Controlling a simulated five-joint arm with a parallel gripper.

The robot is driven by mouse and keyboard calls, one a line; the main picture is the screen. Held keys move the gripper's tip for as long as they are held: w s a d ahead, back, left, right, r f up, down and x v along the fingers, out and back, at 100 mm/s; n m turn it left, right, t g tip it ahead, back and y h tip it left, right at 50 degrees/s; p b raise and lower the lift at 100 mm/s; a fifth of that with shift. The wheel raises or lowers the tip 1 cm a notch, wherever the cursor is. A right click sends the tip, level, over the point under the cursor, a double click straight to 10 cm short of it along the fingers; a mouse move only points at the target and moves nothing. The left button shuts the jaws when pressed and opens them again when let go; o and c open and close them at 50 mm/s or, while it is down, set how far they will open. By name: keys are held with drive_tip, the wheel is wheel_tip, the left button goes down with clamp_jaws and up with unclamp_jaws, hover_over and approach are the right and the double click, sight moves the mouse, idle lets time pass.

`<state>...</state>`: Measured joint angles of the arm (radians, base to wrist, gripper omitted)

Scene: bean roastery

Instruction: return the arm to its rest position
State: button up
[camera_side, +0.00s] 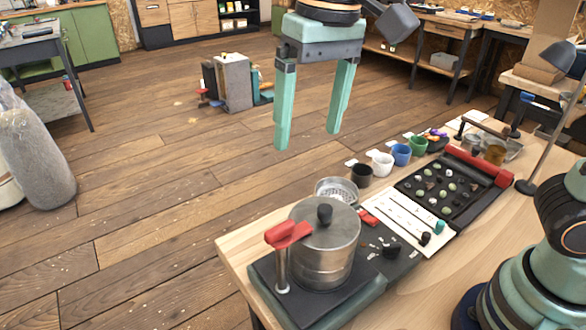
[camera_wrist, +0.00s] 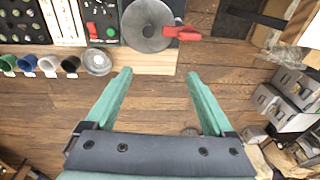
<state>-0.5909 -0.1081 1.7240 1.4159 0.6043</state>
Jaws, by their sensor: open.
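My gripper (camera_side: 307,142) is open and empty, with its two green fingers apart. In the side view it hangs high, pointing down, at the top middle of the picture. In the wrist view my gripper (camera_wrist: 156,76) has bare wooden floor between and beyond its fingers, near the edge of the workbench (camera_wrist: 150,62). Nothing touches the fingers. My arm's base shows at the lower right of the side view, and part of my arm lies outside the picture.
The workbench (camera_side: 236,252) holds a metal pot (camera_side: 325,250) with a red handle (camera_side: 285,234), a sieve (camera_side: 336,187), several cups (camera_side: 382,163), a bean tray (camera_side: 440,188) and a lamp (camera_side: 552,125). Grey boxes (camera_side: 232,82) stand on the floor behind. Open floor (camera_side: 160,200) lies left.

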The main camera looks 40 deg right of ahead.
drive_tip(key=d+f+t, duration=0.2)
drive_tip(key=d+f, duration=0.1)
drive_tip(key=d, duration=0.7)
drive_tip(key=s+d+f+t, duration=0.1)
drive_tip(key=d+f, duration=0.3)
drive_tip(key=d, duration=0.6)
drive_tip(key=shift+s+t+h, duration=0.3)
drive_tip(key=shift+t, duration=0.5)
drive_tip(key=shift+d, duration=0.1)
